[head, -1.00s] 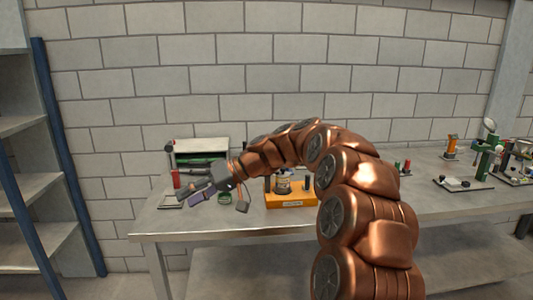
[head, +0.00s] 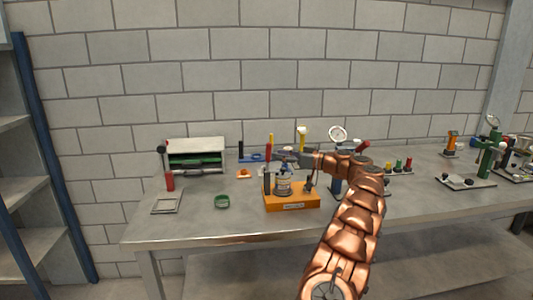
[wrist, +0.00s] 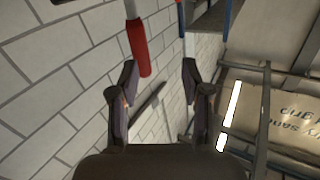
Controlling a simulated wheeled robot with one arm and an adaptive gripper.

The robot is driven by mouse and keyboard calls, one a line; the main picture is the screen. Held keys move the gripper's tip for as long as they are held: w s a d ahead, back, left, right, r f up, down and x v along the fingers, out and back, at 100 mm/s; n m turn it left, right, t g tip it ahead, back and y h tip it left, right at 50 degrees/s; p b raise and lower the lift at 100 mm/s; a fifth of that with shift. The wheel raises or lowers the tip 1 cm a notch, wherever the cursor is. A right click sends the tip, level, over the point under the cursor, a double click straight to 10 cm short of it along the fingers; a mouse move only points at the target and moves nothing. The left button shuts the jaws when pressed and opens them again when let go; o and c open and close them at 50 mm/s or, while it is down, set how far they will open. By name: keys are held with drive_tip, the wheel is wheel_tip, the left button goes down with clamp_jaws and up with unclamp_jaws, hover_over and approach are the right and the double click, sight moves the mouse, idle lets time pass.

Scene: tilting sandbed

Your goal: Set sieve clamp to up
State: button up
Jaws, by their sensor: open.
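An orange-based stand (head: 292,203) sits on the bench, holding a small round vessel (head: 283,187) between dark uprights. Its front label is too small to read. I cannot tell for certain which part is the sieve clamp or how it is set. My gripper (head: 287,158) is just above the stand, reaching in from the right. In the wrist view my gripper (wrist: 160,75) has its fingers apart with nothing between them. A red-handled rod (wrist: 138,48) hangs in front of the fingers, slightly left of centre; whether it touches them is unclear.
A grey cabinet (head: 196,143), a red-based post (head: 170,181), a flat frame (head: 167,203) and a green dish (head: 222,201) are to the left. A dial gauge (head: 338,133) stands behind my arm. The bench front (head: 190,230) is clear.

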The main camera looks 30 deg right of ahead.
sight(268, 159)
drive_tip(key=shift+t+h, duration=0.3)
drive_tip(key=shift+w+a+f+p, duration=0.2)
drive_tip(key=shift+w+p, duration=0.25)
drive_tip(key=shift+w, duration=0.6)
drive_tip(key=shift+w+a+f+p, duration=0.1)
drive_tip(key=shift+w+a+p, duration=0.3)
drive_tip(key=shift+w, duration=0.65)
drive_tip(key=shift+w+a+f+p, duration=0.15)
drive_tip(key=shift+w+p, duration=0.4)
drive_tip(key=shift+w, duration=0.5)
drive_tip(key=shift+c, duration=0.2)
clamp_jaws()
